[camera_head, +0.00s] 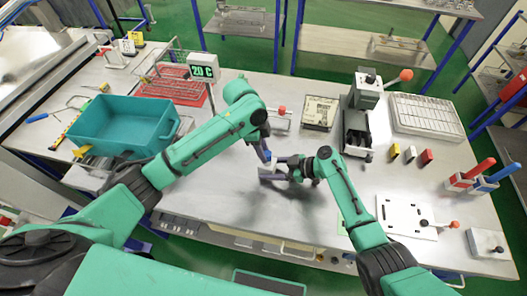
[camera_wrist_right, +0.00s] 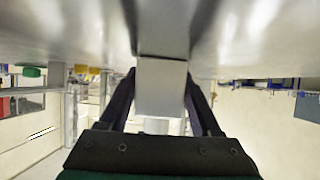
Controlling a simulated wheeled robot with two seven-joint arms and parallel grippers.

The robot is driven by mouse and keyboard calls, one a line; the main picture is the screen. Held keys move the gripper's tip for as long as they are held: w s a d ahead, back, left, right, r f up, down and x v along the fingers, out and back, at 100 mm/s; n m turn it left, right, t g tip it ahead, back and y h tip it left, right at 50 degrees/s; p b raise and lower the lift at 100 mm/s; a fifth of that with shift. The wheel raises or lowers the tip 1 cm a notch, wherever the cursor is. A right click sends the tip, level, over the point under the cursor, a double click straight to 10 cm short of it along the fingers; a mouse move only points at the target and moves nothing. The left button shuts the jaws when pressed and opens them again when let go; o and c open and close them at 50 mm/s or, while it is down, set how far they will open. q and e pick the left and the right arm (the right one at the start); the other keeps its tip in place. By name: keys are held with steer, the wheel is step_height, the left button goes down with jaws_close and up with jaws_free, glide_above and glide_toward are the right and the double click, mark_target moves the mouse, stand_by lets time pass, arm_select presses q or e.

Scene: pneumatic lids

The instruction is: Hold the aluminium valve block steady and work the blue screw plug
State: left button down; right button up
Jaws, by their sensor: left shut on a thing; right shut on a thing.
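The aluminium valve block (camera_head: 270,174) is a small grey piece near the middle of the bench, partly covered by my grippers. My right gripper (camera_head: 288,170) reaches it from the right. In the right wrist view the light grey block (camera_wrist_right: 162,88) sits between my right fingers, which are shut on it. My left gripper (camera_head: 266,158) points down just above the block and is shut at its top. A small bluish spot shows at its fingertips, where the blue screw plug appears to be; the fingers hide most of it.
A teal bin (camera_head: 122,124) stands at the left and a red rack (camera_head: 176,88) behind it. A grey press (camera_head: 357,120) with an orange-knobbed lever stands behind to the right. A white plate (camera_head: 405,215) lies at the right. The bench in front of the block is clear.

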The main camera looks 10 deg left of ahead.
steer(key=shift+f, duration=0.1)
arm_select(q)
steer(key=m, duration=0.3)
steer(key=shift+w+g, duration=0.25)
steer(key=shift+g, duration=0.15)
arm_select(e)
steer(key=shift+s, duration=0.1)
arm_select(q)
steer(key=c, duration=0.9)
jaws_free()
steer(key=shift+m, duration=0.7)
steer(key=o, duration=0.4)
steer(key=shift+d, duration=0.1)
steer(key=shift+v, duration=3.5)
